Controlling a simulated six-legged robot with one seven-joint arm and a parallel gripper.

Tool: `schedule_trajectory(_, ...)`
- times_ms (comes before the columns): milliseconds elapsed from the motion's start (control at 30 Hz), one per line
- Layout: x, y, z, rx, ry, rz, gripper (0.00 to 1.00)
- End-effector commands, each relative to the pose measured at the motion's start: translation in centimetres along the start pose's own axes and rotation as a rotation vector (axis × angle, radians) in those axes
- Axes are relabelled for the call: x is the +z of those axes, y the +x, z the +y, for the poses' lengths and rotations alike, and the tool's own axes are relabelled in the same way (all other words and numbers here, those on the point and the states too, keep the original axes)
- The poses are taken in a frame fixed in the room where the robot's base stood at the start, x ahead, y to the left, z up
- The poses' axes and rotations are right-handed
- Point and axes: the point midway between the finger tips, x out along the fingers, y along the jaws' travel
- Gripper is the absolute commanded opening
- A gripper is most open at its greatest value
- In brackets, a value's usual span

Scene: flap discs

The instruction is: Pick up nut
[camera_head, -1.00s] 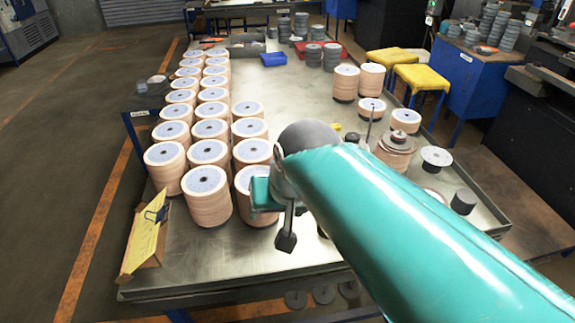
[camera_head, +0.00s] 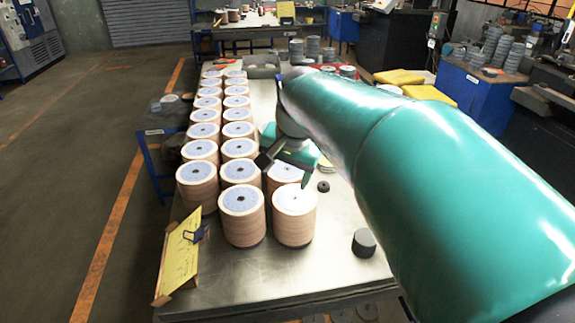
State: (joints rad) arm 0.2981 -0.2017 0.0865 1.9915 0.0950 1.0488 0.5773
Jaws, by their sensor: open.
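My gripper (camera_head: 284,170) is open, with its two dark fingers spread above the near right stacks of discs. No disc or other thing shows between the fingers. A small dark round piece with a hole (camera_head: 323,186) lies on the metal table just right of the gripper, apart from it. It may be the nut, but it is too small to be sure. My green arm covers the right part of the table, so anything there is hidden.
Several tall stacks of tan flap discs (camera_head: 242,216) stand in rows on the table (camera_head: 325,262). A black cylinder (camera_head: 364,242) stands near the front right. A yellow sign (camera_head: 181,253) stands at the front left corner. The table front is mostly clear.

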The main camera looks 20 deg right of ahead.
Motion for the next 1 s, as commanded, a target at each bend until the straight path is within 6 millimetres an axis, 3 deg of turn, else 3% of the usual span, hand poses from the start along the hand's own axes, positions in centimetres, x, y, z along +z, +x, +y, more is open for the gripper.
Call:
schedule_trajectory(300, -8.6, 3.5, -0.2, 0.023, 0.382, -0.085, 0.67)
schedule_trajectory(533, -14.9, 7.0, 1.2, 0.036, 0.680, -0.151, 0.67)
schedule_trajectory(767, -20.8, 11.0, 4.0, 0.046, 0.983, -0.223, 0.67)
schedule_trajectory(1000, -25.8, 15.4, 8.2, 0.057, 1.287, -0.303, 0.67)
